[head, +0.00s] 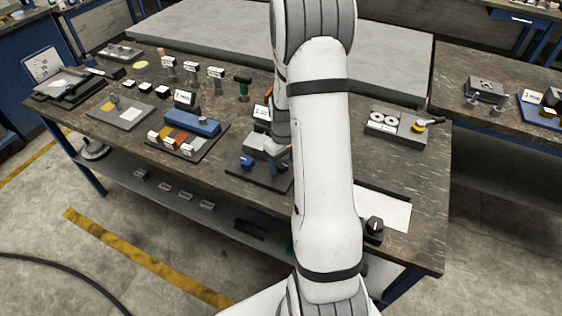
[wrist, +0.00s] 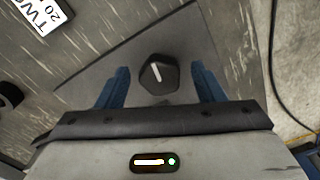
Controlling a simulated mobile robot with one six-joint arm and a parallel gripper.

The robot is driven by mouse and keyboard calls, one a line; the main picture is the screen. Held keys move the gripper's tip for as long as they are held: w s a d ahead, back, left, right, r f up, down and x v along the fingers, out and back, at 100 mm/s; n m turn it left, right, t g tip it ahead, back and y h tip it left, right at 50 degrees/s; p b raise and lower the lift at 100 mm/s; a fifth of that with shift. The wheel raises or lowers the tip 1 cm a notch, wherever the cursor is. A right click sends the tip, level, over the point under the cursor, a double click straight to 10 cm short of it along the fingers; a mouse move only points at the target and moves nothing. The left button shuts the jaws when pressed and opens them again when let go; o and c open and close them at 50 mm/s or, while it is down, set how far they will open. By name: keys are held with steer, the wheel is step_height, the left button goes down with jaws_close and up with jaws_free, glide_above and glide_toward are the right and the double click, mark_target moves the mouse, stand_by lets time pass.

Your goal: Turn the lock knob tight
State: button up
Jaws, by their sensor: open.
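The black lock knob (wrist: 158,74), with a white line on top, stands on a dark grey plate (wrist: 185,35) in the wrist view. My gripper (wrist: 160,71) is open, with one blue finger on each side of the knob. Gaps show between the knob and both fingers, so they look apart from it. In the head view my gripper (head: 264,165) points down over a dark plate (head: 262,182) near the table's front edge. The knob is hidden there behind the gripper.
A label (wrist: 38,14) and a black round part (wrist: 9,94) lie left in the wrist view. In the head view, a tray of coloured blocks (head: 183,140) stands left, another black knob (head: 374,226) right, and a grey plate with white rings (head: 396,126) further back.

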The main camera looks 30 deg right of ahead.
steer(key=c, duration=0.9)
steer(key=shift+a, duration=0.45)
steer(key=shift+d+f, duration=0.1)
steer(key=shift+d, duration=0.25)
steer(key=shift+c, duration=0.3)
